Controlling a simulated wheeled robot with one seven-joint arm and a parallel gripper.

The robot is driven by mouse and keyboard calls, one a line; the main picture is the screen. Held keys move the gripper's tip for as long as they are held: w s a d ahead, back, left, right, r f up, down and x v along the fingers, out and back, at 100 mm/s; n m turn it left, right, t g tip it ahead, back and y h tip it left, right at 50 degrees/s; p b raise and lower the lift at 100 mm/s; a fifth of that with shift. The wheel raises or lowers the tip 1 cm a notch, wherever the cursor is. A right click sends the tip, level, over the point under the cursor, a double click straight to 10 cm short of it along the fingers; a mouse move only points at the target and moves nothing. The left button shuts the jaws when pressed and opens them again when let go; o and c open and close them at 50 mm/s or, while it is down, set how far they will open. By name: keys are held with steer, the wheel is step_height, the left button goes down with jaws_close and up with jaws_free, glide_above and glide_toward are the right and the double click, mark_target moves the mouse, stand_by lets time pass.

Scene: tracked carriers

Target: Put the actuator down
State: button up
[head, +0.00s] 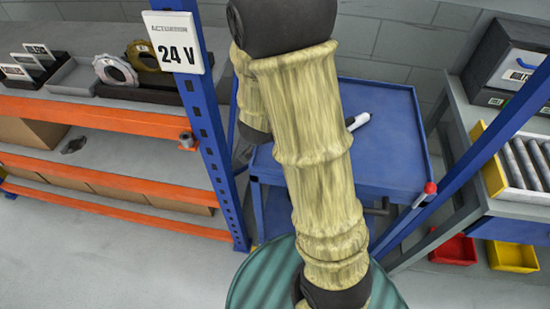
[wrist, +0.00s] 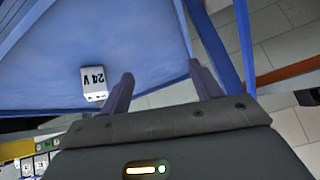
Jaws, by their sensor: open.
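My gripper (wrist: 160,72) is open in the wrist view, with nothing between its fingers. A small white box marked "24 V" (wrist: 93,82) appears on the blue surface (wrist: 60,50), to the left of the left finger and apart from it. Its label reads upside down. I take it to be the actuator. In the head view, my arm covers part of the blue trolley (head: 385,165), and neither the gripper nor the box can be made out. A white placard reading "ACTUATOR 24 V" (head: 173,42) is on the blue rack post.
A white and black pen-like object (head: 358,121) lies on the trolley. Orange-beamed shelving (head: 110,115) with ring-shaped parts stands left. A roller bench (head: 525,165) stands right, with red (head: 455,250) and yellow (head: 513,256) bins low down. A green round top (head: 265,280) is below my arm.

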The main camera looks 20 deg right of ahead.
steer(key=s+a+r+n+g+y, duration=0.2)
steer(key=s+n, duration=0.2)
steer(key=s, duration=0.2)
steer(key=s+a+r+n+g+y, duration=0.2)
steer(key=s+n, duration=0.3)
steer(key=s, duration=0.2)
steer(key=shift+s+a+r, duration=0.3)
steer(key=shift+a, duration=0.1)
step_height(320, 180, up, 13)
steer(key=p, duration=1.2)
steer(key=shift+f+p, duration=0.2)
steer(key=shift+p, duration=0.1)
